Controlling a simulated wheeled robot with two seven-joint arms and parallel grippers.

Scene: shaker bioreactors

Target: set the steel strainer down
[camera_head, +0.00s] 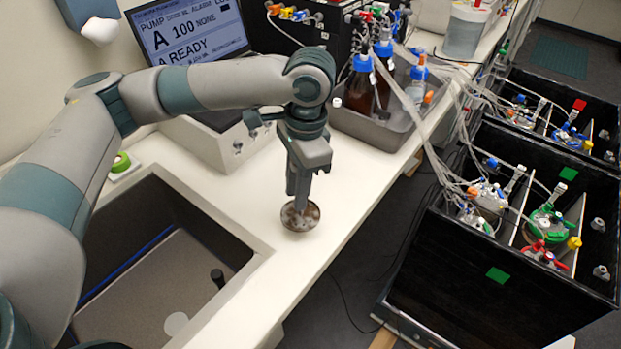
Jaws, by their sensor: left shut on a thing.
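The steel strainer (300,216) is a small round bowl with a shiny rim, with something pale and speckled inside it. It is at the white bench top, right of the sink and near the bench's front edge. My left gripper (299,201) points straight down, with its fingers shut at the strainer. The fingertips hide part of the bowl. I cannot tell whether the strainer's bottom touches the bench. My right gripper is not in view.
A sink (160,262) opens at the lower left. A pump box with a screen (190,32) stands behind. A grey tray (372,128) holds bottles at the back. Black bioreactor boxes (480,255) with tubing stand on the right. Bare bench (235,187) lies left of the strainer.

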